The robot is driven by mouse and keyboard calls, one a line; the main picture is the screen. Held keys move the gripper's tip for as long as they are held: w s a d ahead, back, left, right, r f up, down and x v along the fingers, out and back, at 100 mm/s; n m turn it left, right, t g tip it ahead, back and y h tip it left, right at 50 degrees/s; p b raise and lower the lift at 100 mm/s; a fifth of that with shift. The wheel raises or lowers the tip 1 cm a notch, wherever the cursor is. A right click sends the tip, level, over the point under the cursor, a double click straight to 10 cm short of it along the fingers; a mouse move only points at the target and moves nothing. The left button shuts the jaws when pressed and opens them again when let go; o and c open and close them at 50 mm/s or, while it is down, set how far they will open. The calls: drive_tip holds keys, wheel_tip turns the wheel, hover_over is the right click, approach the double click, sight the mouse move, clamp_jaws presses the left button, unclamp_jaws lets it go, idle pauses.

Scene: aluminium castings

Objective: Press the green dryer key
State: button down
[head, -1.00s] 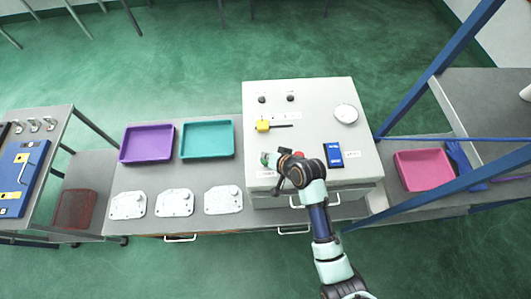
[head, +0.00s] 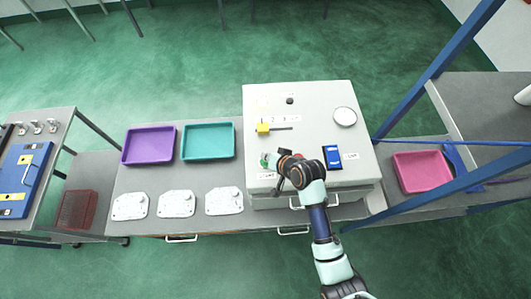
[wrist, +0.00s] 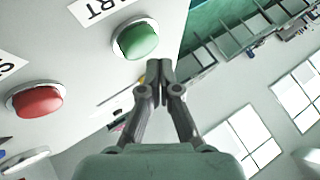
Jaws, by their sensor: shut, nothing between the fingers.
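The green key (wrist: 140,40) is a round push button in a pale collar on the white panel, by a label ending in "RT". In the head view the green key (head: 264,161) is at the panel's lower left, partly covered by my gripper (head: 270,160). In the wrist view my gripper (wrist: 159,68) is shut and empty, its fingertips just beside the green key's rim. I cannot tell whether they touch it.
A red button (wrist: 37,100) sits on the same panel. The panel (head: 315,100) also carries a yellow switch (head: 263,128), a round gauge (head: 345,117), a dark knob or lamp (head: 290,100) and a blue box (head: 332,155). Purple (head: 125,158) and teal (head: 184,155) trays stand left.

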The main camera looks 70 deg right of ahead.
wheel_tip(320, 180, up, 5)
drive_tip(key=p, duration=0.5)
idle(0.3)
drive_tip(key=shift+w, duration=0.1)
idle(0.7)
drive_tip(key=w+a+r+n+t, duration=0.1)
drive_tip(key=w+a+r+n, duration=0.4)
drive_tip(key=w+a+r, duration=0.35)
drive_tip(key=w+a+r+n+t+y, duration=0.1)
drive_tip(key=a+r+n, duration=0.2)
drive_tip(key=a, duration=0.6)
drive_tip(key=w+a+r+n+t+y, duration=0.1)
drive_tip(key=a+r+n, duration=0.3)
drive_tip(key=a+r, duration=0.4)
drive_tip(key=w+a+r+n+t+y, duration=0.1)
drive_tip(key=a+r+n+t+y, duration=0.1)
drive_tip(key=a+r, duration=0.4)
drive_tip(key=a+n, duration=0.1)
drive_tip(key=a, duration=0.3)
drive_tip(key=shift+w+a+y, duration=0.35)
drive_tip(key=shift+a+y, duration=0.05)
